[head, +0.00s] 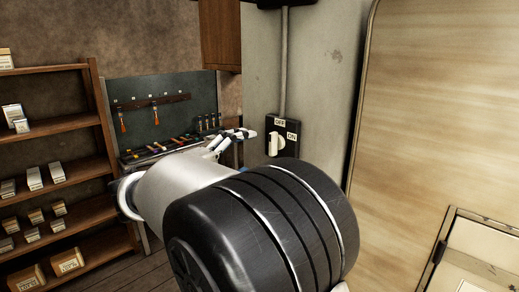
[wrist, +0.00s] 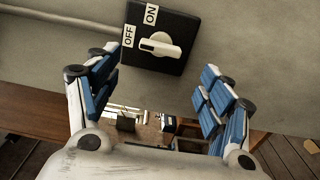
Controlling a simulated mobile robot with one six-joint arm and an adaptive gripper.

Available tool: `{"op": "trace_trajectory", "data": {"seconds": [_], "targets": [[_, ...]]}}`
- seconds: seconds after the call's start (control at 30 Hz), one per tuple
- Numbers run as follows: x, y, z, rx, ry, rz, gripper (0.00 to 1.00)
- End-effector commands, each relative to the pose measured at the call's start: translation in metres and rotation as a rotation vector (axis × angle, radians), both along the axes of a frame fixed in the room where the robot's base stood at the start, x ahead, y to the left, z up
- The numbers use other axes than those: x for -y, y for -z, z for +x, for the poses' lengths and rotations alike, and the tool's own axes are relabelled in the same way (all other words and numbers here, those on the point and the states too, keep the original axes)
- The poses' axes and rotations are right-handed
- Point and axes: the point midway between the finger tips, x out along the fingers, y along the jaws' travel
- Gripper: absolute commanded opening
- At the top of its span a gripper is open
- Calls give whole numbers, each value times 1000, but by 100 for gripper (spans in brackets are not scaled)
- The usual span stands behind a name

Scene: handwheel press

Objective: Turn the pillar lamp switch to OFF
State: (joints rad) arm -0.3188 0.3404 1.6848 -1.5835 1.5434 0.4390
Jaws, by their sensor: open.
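The lamp switch is a black box (head: 270,127) on the grey pillar, also in the wrist view (wrist: 180,60). Its white knob (wrist: 160,47) has a marked end that points toward the OFF label (wrist: 129,36). The ON label (wrist: 151,14) is a quarter turn away. In the head view, the knob (head: 276,145) stands upright below OFF, with ON to its right. My gripper (head: 238,138) is just left of the switch in the head view. In the wrist view, my gripper (wrist: 155,85) is open and empty, with the knob ahead, apart from both fingers.
A conduit (head: 284,60) runs up the pillar from the switch. A wooden shelf (head: 70,130) with boxes and a tool board (head: 150,110) over a bench stand at the left. A pale wooden panel (head: 440,110) is at the right.

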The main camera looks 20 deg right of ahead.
Motion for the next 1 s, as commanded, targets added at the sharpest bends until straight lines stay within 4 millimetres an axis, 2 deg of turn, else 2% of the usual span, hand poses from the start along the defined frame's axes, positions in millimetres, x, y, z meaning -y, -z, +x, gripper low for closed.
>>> {"op": "trace_trajectory", "data": {"seconds": [0.1,0.23,0.73,0.87,0.97,1.0], "targets": [[-20,0,-6,0,-3,-1,73],[-31,0,-11,0,-1,0,73],[-35,0,-13,0,1,0,73],[-26,3,-23,-17,14,39,73],[-3,16,-51,-68,46,152,73],[7,25,-69,-94,61,221,73]]}}
